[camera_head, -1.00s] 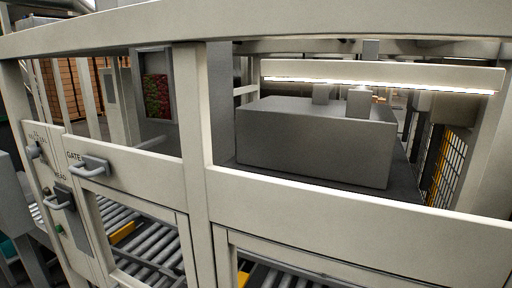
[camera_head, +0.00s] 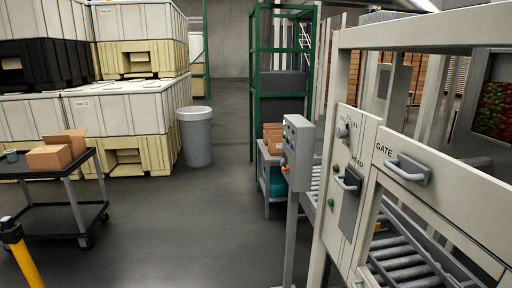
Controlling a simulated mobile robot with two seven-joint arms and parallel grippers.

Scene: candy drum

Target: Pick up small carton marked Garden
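No label reading Garden is legible in this view. Small brown cartons (camera_head: 272,137) sit on a grey stand beside the conveyor, under the green rack and partly hidden by a control box. An open brown carton (camera_head: 50,157) lies on the dark cart at the left. I cannot tell whether any of these is the Garden carton. Neither of my grippers shows.
A grey control post (camera_head: 297,150) stands before the machine frame (camera_head: 345,180) with its GATE handle and roller conveyor (camera_head: 400,255). A cart (camera_head: 60,190) and yellow post (camera_head: 22,262) are at left. A grey bin (camera_head: 196,138) stands behind. Floor between is clear.

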